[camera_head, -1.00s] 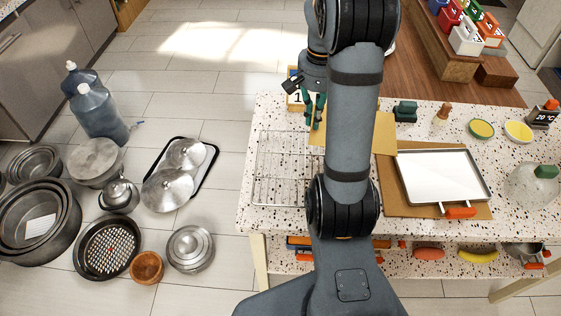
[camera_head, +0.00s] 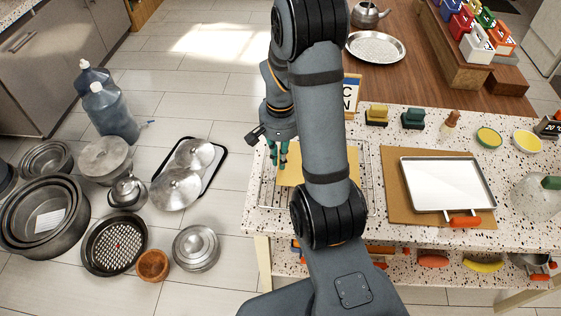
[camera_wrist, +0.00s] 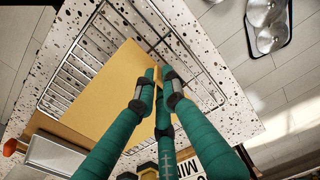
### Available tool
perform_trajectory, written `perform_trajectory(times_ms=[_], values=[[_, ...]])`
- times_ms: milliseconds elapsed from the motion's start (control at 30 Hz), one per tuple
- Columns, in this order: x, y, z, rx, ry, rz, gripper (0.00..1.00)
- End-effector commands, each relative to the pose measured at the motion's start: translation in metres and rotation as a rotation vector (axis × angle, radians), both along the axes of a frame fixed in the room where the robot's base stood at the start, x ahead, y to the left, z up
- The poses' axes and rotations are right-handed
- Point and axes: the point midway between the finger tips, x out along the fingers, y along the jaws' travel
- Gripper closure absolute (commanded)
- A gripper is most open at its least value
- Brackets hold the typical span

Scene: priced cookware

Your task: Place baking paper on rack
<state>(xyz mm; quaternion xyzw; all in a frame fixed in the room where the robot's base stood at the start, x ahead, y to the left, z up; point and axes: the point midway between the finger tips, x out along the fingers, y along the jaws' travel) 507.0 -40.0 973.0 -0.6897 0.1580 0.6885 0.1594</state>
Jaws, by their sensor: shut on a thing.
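The baking paper is a flat tan sheet (camera_head: 291,176), partly hidden behind my arm in the head view. It also shows in the wrist view (camera_wrist: 100,95), spread over the middle of the wire rack. The rack (camera_head: 265,192) sits at the left end of the speckled counter, and its wires (camera_wrist: 200,72) show around the sheet in the wrist view. My gripper (camera_head: 279,160) has its green fingers (camera_wrist: 160,88) shut on one edge of the paper, above the rack. I cannot tell whether the paper touches the wires or hovers just above them.
Right of the rack, a metal tray (camera_head: 446,185) with an orange-handled tool (camera_head: 465,221) lies on a brown board (camera_head: 398,200). Green and yellow items stand along the counter's back edge. Pots and lids (camera_head: 175,189) cover the floor at left.

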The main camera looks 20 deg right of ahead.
Motion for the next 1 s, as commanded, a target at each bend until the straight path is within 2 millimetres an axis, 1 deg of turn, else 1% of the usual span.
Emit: perform_trajectory(times_ms=[33, 100, 167, 433, 567, 600, 900, 1000], values=[[-0.002, 0.0, -0.008, 0.001, 0.007, -0.001, 1.0], [-0.001, 0.0, -0.016, 0.0, 0.004, -0.001, 1.0], [-0.001, 0.0, -0.02, 0.0, 0.003, -0.001, 1.0], [0.0, -0.001, -0.022, 0.0, 0.0, -0.001, 1.0], [0.0, -0.001, -0.027, 0.0, 0.0, -0.001, 1.0], [0.0, -0.001, -0.025, 0.0, 0.0, -0.001, 0.9], [0.0, 0.0, -0.025, 0.0, 0.0, -0.001, 0.72], [0.0, -0.001, -0.025, 0.0, 0.0, -0.001, 0.72]])
